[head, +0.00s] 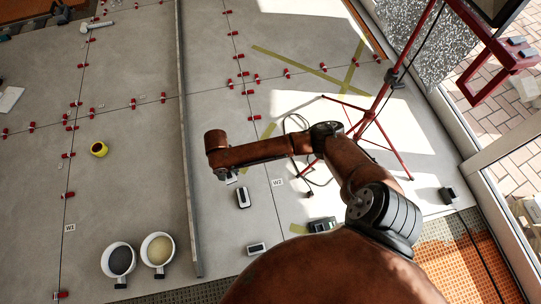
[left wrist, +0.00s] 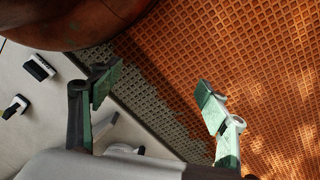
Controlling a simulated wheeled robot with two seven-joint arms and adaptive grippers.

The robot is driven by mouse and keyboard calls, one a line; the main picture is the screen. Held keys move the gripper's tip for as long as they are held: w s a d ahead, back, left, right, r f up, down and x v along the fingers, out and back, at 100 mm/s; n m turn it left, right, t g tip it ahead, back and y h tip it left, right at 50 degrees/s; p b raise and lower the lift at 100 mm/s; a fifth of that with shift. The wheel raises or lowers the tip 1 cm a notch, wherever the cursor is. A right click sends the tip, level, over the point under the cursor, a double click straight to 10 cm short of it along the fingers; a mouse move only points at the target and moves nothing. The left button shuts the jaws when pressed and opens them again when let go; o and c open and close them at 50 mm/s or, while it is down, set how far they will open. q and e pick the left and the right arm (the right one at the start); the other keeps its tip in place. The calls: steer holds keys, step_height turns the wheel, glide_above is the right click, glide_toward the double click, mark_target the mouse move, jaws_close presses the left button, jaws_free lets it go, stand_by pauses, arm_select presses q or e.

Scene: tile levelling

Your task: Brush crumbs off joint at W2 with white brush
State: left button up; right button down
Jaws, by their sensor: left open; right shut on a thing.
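The W2 label (head: 277,182) lies beside a tile joint that runs up the floor in the head view. My right gripper (head: 222,174) is left of that label, low over the tiles, and mostly hidden by its own wrist. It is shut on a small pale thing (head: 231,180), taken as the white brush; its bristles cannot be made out. Crumbs at the joint are too small to tell. My left gripper (left wrist: 155,95) is open and empty above an orange grid mat (left wrist: 240,60); it does not show in the head view.
White-and-black blocks (head: 243,198) and (head: 256,248) lie near the joint. A red tripod (head: 372,112) with a loose cable stands right. Red clips dot the joints.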

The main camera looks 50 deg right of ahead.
arm_select(q)
step_height(320, 180, up, 6)
steer(key=w+d+t+b, duration=0.1)
steer(key=w+d+b, duration=0.2)
arm_select(e)
steer(key=shift+m, duration=0.9)
steer(key=s+d+f+b, duration=0.1)
steer(key=s+d+f, duration=0.3)
steer(key=f, duration=0.6)
steer(key=s+d+f+b, duration=0.2)
steer(key=s+d+f, duration=0.2)
steer(key=f, duration=0.7)
steer(key=s+d+f+b, duration=0.1)
steer(key=s+d+f, duration=0.4)
steer(key=f, duration=0.6)
steer(key=shift+s+b, duration=0.35)
steer(key=shift+b, duration=0.05)
steer(key=shift+f+b, duration=0.5)
steer(key=shift+f, duration=0.05)
arm_select(q)
steer(key=w+d+f+t+h, duration=0.1)
steer(key=w+d+f+t, duration=0.2)
steer(key=w+f, duration=0.3)
steer(key=shift+d+f+t+h+b, duration=0.3)
steer(key=shift+f+t, duration=0.5)
steer(key=shift+f, duration=1.35)
arm_select(e)
steer(key=shift+w+f, duration=0.1)
steer(key=shift+f, duration=0.25)
